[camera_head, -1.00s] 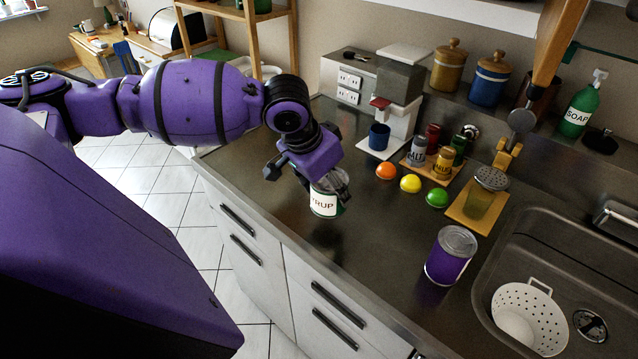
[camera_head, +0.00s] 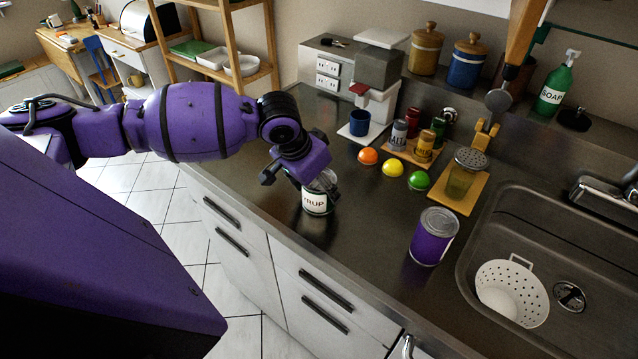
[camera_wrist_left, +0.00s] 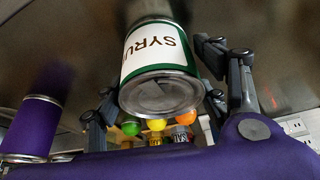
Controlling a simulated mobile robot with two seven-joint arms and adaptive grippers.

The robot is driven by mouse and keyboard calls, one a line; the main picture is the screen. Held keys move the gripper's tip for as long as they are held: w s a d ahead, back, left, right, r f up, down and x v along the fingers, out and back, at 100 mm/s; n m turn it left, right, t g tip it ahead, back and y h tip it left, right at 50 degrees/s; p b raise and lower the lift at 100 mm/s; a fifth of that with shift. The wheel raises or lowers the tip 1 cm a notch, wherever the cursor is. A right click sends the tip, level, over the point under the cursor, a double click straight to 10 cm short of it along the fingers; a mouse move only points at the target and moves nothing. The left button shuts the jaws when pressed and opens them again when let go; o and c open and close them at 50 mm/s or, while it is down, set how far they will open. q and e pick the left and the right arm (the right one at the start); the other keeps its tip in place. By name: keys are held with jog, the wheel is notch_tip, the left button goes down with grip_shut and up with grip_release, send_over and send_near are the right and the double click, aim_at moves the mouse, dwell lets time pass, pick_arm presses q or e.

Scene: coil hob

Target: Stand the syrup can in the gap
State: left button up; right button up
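The syrup can (camera_head: 315,202) has a white label and green bands, and it is upright over the counter near its front edge. My right gripper is out of view.
Behind lie an orange ball (camera_head: 368,156), a yellow ball (camera_head: 392,168) and a green ball (camera_head: 419,180). A spice board (camera_head: 398,151), a blue mug (camera_head: 360,123) and a board with a shaker (camera_head: 471,200) stand beyond. The sink (camera_head: 467,268) is at the right.

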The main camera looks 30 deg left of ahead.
pick_arm(q)
jog(key=shift+o, duration=0.8)
